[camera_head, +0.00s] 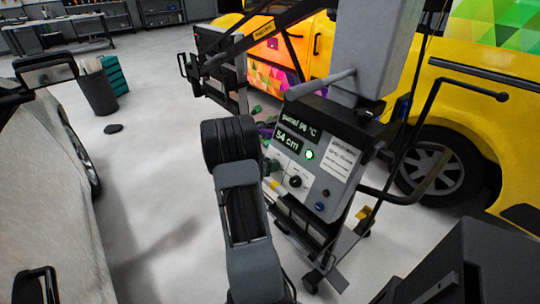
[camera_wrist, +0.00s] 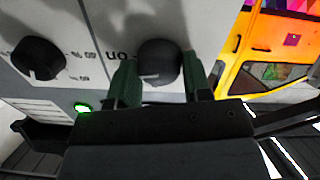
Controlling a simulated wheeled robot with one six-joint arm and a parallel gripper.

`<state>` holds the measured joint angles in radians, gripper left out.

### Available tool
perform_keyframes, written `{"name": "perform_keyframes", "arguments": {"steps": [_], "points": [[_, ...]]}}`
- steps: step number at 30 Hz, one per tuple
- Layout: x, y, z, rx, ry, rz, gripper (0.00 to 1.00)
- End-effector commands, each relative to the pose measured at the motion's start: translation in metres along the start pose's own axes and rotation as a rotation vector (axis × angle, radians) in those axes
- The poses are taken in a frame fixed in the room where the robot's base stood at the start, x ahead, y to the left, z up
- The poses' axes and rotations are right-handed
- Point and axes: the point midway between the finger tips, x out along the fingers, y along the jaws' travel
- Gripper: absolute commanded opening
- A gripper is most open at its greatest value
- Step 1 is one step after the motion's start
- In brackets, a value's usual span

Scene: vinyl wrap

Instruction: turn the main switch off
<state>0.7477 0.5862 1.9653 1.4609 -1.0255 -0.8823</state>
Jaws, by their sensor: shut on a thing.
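The main switch is a round black knob (camera_wrist: 158,58) on the grey control panel (camera_wrist: 100,20), with the word "on" printed upside down beside it in the wrist view. A pale mark shows on its lower face; I cannot tell exactly which position it points to. My gripper (camera_wrist: 158,85) has its two green fingers on either side of this knob and is shut on it. In the head view my dark arm covers the switch, and only a bit of green finger (camera_head: 271,166) shows at the panel's left edge. A green lamp (camera_head: 309,154) is lit on the panel.
A second black knob (camera_wrist: 38,58) with percent marks sits beside the switch. The panel's display (camera_head: 287,140) reads 54 cm. A yellow van (camera_head: 460,105) stands behind the machine, and a pale car (camera_head: 50,190) is at left. Open floor (camera_head: 155,170) lies between.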

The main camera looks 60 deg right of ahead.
Motion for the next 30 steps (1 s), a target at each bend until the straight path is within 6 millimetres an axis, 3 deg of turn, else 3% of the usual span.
{"name": "perform_keyframes", "arguments": {"steps": [1,30], "points": [[-0.0047,0.0029,-0.0094,-0.05,-0.004,0.002,0.21],[-0.0013,-0.0015,-0.0009,-0.959,0.015,0.009,0.21]]}}
